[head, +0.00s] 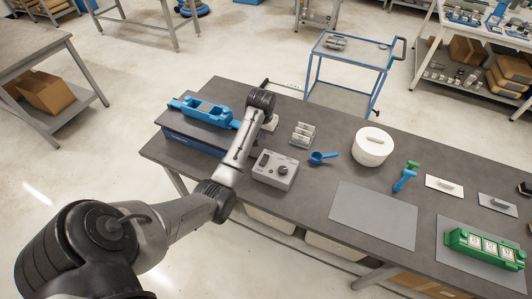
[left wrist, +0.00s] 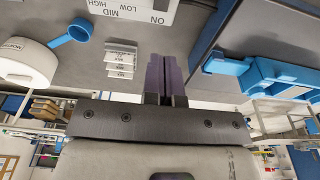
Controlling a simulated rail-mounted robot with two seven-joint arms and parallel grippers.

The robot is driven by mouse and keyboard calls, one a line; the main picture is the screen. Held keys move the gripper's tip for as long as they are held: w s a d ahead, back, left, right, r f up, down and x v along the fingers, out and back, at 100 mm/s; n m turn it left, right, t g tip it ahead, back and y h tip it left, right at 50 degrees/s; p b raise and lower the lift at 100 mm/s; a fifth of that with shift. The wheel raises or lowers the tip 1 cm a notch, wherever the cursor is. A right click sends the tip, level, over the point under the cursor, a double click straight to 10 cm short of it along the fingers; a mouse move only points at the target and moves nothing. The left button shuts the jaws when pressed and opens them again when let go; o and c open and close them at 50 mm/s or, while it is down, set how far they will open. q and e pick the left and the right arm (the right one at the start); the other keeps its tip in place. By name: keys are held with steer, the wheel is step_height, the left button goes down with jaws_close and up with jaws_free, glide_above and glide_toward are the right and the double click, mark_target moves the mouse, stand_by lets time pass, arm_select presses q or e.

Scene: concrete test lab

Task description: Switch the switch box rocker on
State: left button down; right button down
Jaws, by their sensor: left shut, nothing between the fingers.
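The switch box (head: 275,170) is a grey box on the dark table, with a round knob (head: 283,170) and a small dark rocker (head: 264,159) on top. My left arm reaches over the table just beyond the box. My left gripper (left wrist: 165,60) is shut and empty, its purple fingers together. The fingers are apart from the box. In the head view the fingertips cannot be made out. My right gripper is not in view.
A blue device (head: 203,111) on a dark blue base is left of the arm. Grey labelled blocks (head: 303,134), a blue scoop (head: 322,158) and a white canister (head: 372,146) are right of it. A grey mat (head: 373,215) lies bare. A green device (head: 485,246) is far right.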

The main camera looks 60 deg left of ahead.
mark_target(266, 156)
arm_select(q)
steer(key=shift+f, duration=0.1)
steer(key=f, duration=0.4)
steer(key=w+f, duration=0.1)
steer(key=f, duration=0.3)
steer(key=a+f+b, duration=0.1)
steer(key=f, duration=0.4)
steer(key=shift+w, duration=0.2)
steer(key=shift+f, duration=0.3)
